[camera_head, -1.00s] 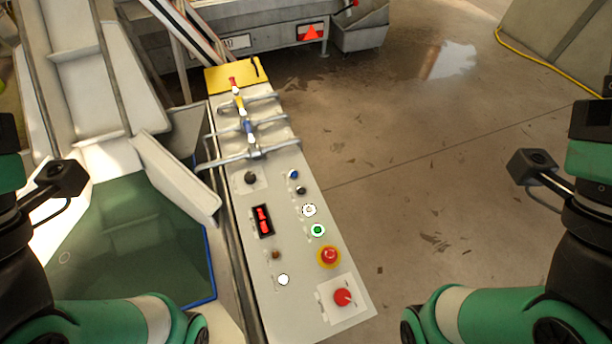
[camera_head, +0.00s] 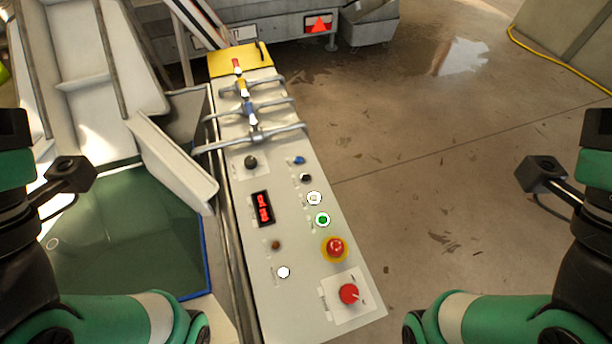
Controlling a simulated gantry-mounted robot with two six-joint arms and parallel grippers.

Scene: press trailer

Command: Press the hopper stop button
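A grey control panel (camera_head: 285,310) runs up the middle of the head view. On its right side, from far to near, are a blue button (camera_head: 299,160), a black button (camera_head: 306,178), a white button (camera_head: 314,198), a green ringed button (camera_head: 323,219) and a red mushroom button (camera_head: 336,247) on yellow. On its left are a black knob (camera_head: 251,162), a brown button (camera_head: 276,245) and a white round button (camera_head: 283,272). The labels are too small to read, so I cannot tell which one is hopper stop. Both arms stand apart from the panel; neither gripper's fingers show.
A red display (camera_head: 263,208) and a red rotary switch (camera_head: 349,294) sit on the panel. Metal levers (camera_head: 254,137) cross its far part. A green hopper floor (camera_head: 130,240) and a pale chute (camera_head: 172,160) lie left. Concrete floor (camera_head: 450,190) is clear at right.

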